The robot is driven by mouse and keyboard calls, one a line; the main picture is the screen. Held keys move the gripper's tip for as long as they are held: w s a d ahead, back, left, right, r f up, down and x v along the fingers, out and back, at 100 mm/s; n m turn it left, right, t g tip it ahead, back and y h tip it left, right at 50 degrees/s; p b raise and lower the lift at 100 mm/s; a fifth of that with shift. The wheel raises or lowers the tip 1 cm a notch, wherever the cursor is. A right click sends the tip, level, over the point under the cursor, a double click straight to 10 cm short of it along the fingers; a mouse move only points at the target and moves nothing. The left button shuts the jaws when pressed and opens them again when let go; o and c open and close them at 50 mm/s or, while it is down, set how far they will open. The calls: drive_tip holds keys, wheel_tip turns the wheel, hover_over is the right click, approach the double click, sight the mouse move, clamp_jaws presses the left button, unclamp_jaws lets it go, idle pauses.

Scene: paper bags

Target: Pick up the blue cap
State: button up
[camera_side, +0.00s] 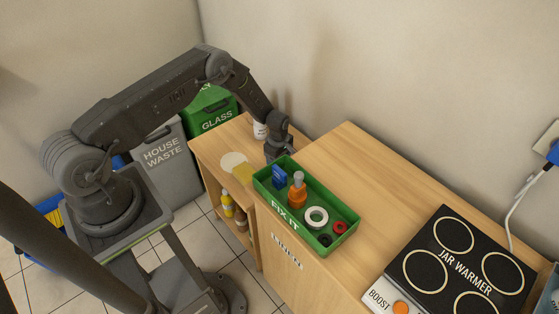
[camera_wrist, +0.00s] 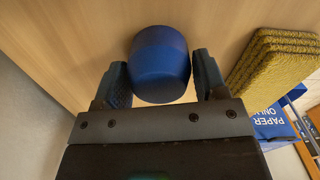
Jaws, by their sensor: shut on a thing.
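The blue cap (camera_wrist: 160,65) is round and smooth, and sits between the two fingers of my gripper (camera_wrist: 162,80) in the wrist view. The fingers are shut on its sides. Pale wood shows behind the cap; I cannot tell whether it touches the surface. In the side view my gripper (camera_side: 277,152) is low over the wooden counter, just behind the far left end of the green tray. The cap is hidden there.
The green FIX IT tray (camera_side: 286,214) holds a blue item (camera_side: 279,177), an orange bottle (camera_side: 297,192), a white ring (camera_side: 316,217) and small rings. Yellow sponges (camera_wrist: 275,62) lie beside the gripper. A white jar (camera_side: 260,130) stands behind. A jar warmer (camera_side: 462,262) is at right.

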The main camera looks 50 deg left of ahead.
drive_tip(key=shift+r, duration=0.15)
drive_tip(key=shift+r, duration=0.55)
wheel_tip(320, 180, up, 3)
drive_tip(key=shift+w, duration=0.1)
drive_tip(key=s+a+r, duration=0.7)
drive_tip(key=a, duration=0.2)
wheel_tip(320, 180, up, 16)
drive_tip(key=r, duration=0.1)
drive_tip(key=w+a, duration=0.8)
drive_tip(key=w, duration=0.3)
drive_tip(key=shift+w+d+f, duration=0.1)
drive_tip(key=shift+f, duration=2.75)
drive_tip(key=shift+w+d+f, duration=0.1)
drive_tip(key=shift+f, duration=2.7)
drive_tip(key=shift+f, duration=0.15)
